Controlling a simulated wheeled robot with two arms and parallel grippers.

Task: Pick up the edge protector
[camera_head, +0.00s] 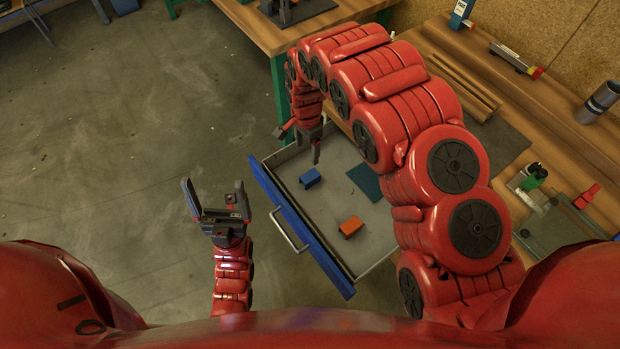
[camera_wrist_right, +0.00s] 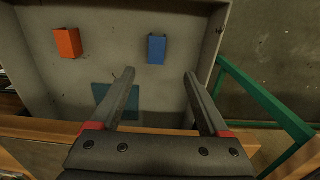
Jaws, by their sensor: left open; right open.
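Two small blocks that could be edge protectors lie apart in the open drawer (camera_head: 375,218). One is blue (camera_head: 310,178), the other orange (camera_head: 350,227). In the right wrist view the blue block (camera_wrist_right: 157,49) shows just beyond and between the fingertips, and the orange block (camera_wrist_right: 67,43) is to the left. My right gripper (camera_head: 300,146) is open and empty, above the drawer close to the blue block. My left gripper (camera_head: 214,190) is open and empty, over the floor left of the drawer.
A flat dark teal sheet (camera_head: 365,182) lies in the drawer. The drawer's blue front (camera_head: 298,222) carries a metal handle (camera_head: 290,232). The wooden workbench (camera_head: 550,130) at right holds tools. A green table leg (camera_head: 279,85) stands behind the drawer. Floor at left is clear.

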